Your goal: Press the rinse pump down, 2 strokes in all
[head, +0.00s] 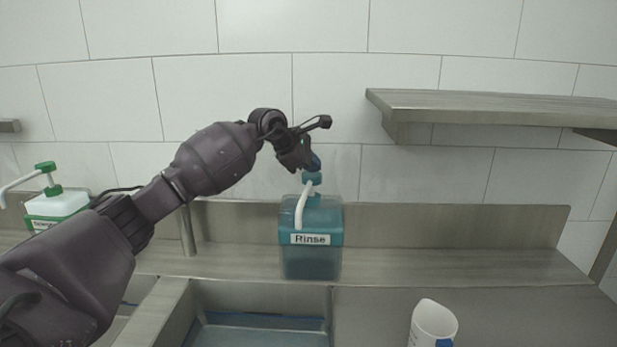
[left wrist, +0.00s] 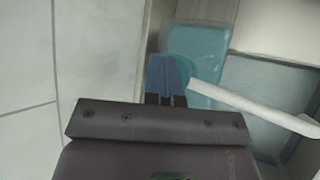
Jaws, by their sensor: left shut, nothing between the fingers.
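The rinse pump bottle (head: 311,262) is a clear teal container labelled "Rinse" on the steel ledge behind the sink. Its blue pump head (head: 312,178) has a white spout (head: 302,205) pointing down toward the front. My left gripper (head: 315,163) is shut and empty, pointing down right at the top of the pump head. In the left wrist view its blue fingertips (left wrist: 167,75) are together over the teal pump head (left wrist: 186,70), with the white spout (left wrist: 250,107) running off to the right. Whether the fingertips touch the head, I cannot tell. My right gripper is not in view.
A green-topped pump bottle (head: 56,205) stands at the left. A sink basin (head: 262,320) lies below the rinse bottle. A steel shelf (head: 480,104) juts from the wall at upper right. The ledge right of the bottle is clear.

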